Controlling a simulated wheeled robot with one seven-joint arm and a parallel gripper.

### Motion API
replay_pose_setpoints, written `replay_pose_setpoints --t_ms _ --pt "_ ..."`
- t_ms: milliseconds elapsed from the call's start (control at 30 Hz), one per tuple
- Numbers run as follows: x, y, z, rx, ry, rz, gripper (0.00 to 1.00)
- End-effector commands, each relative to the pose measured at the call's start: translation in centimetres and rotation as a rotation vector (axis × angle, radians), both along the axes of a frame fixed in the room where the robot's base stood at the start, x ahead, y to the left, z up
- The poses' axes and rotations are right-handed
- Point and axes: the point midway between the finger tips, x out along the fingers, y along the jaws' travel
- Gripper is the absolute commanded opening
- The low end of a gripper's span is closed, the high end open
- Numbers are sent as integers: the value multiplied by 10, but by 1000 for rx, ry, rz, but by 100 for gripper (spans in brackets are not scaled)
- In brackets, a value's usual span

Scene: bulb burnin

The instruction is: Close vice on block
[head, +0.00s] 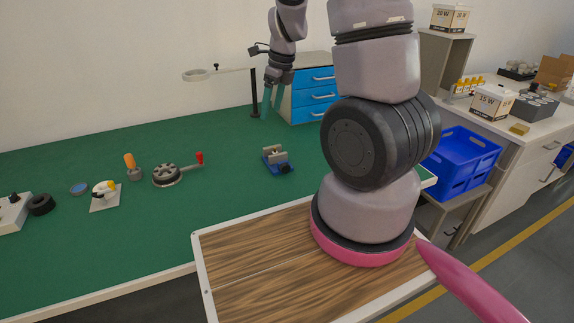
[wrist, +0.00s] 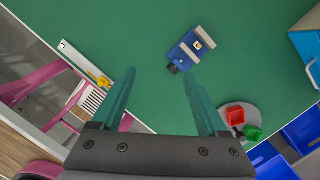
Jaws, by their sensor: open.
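The small vice (head: 275,164) has a blue base and pale grey jaws and stands on the green bench in the head view. It also shows in the wrist view (wrist: 185,53), above and right of my fingertips, with a dark end towards them. A small yellow-and-white patch shows on it there; I cannot tell a separate block from the vice's jaws. My gripper (head: 266,104) hangs in the air above the bench, beyond the vice in the head view. Its two green fingers stand apart and empty in the wrist view (wrist: 158,75), not touching the vice.
A round tool with a red-knobbed handle (head: 167,175) and several small items lie left on the bench. A blue crate (head: 462,165) is at right. The bench around the vice is clear.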

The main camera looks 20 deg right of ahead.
Motion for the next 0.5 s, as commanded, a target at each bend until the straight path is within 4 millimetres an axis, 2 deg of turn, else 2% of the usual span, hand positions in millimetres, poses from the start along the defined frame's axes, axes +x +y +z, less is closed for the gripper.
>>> replay_pose_setpoints --t_ms 33,200,300,500 --pt "1 -6 -24 -12 53 -103 76" --pt "1 -26 -80 -64 155 -425 76" --pt "0 -35 -99 -89 180 -542 76" --pt "-1 -41 -116 -107 194 -622 76"
